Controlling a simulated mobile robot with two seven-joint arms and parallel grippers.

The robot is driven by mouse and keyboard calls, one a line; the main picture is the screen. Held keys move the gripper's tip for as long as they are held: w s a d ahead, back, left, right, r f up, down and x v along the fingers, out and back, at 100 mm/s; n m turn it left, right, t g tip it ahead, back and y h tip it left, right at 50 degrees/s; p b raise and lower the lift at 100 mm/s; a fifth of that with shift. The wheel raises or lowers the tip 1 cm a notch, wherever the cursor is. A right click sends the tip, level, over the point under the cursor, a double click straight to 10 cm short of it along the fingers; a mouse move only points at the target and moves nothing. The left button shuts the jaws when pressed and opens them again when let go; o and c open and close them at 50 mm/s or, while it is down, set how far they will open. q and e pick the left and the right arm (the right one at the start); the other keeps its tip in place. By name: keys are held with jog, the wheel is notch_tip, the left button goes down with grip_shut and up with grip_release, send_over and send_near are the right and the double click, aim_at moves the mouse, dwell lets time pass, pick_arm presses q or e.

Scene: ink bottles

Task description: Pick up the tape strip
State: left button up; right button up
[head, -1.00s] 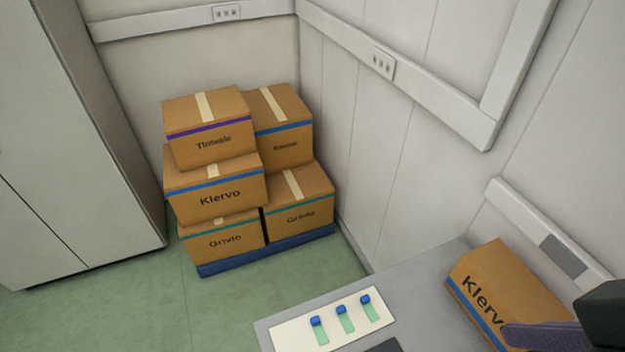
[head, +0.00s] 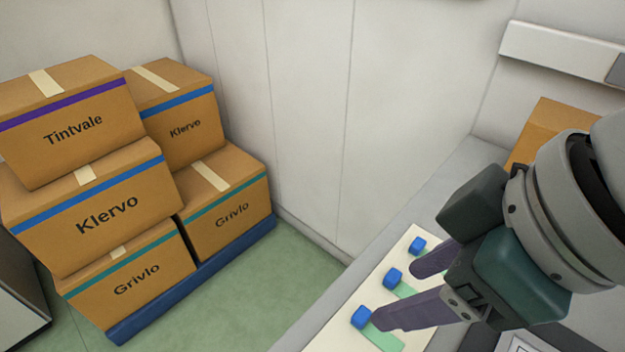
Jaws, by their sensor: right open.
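Three tape strips lie in a row on a cream card, each a pale green strip with a blue block at one end. The middle strip (head: 406,291) and the nearest strip (head: 386,339) show in part; the far one shows mainly its blue block (head: 417,245). The card (head: 328,338) lies on the grey counter. My right gripper (head: 396,292) is open over the card, its two purple fingers apart on either side of the middle strip. I cannot tell its height above the card. Its fingers hide parts of the strips. My left gripper is out of view.
A cardboard box (head: 548,122) stands on the grey counter (head: 468,168) behind my right arm, against the wall. Several labelled boxes (head: 105,212) are stacked on a blue base (head: 195,290) on the green floor at left.

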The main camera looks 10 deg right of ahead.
aim_at(361, 313)
jog(key=x, duration=0.2)
jog(key=b+x, duration=0.1)
jog(key=x, duration=0.2)
jog(key=shift+d+f, duration=0.15)
jog(key=shift+d, duration=0.05)
jog(key=b+x, duration=0.1)
jog(key=x, duration=0.4)
jog(key=shift+s+b, duration=0.2)
jog(key=shift+b, duration=0.15)
jog(key=c, duration=0.9)
jog(key=shift+c, duration=0.2)
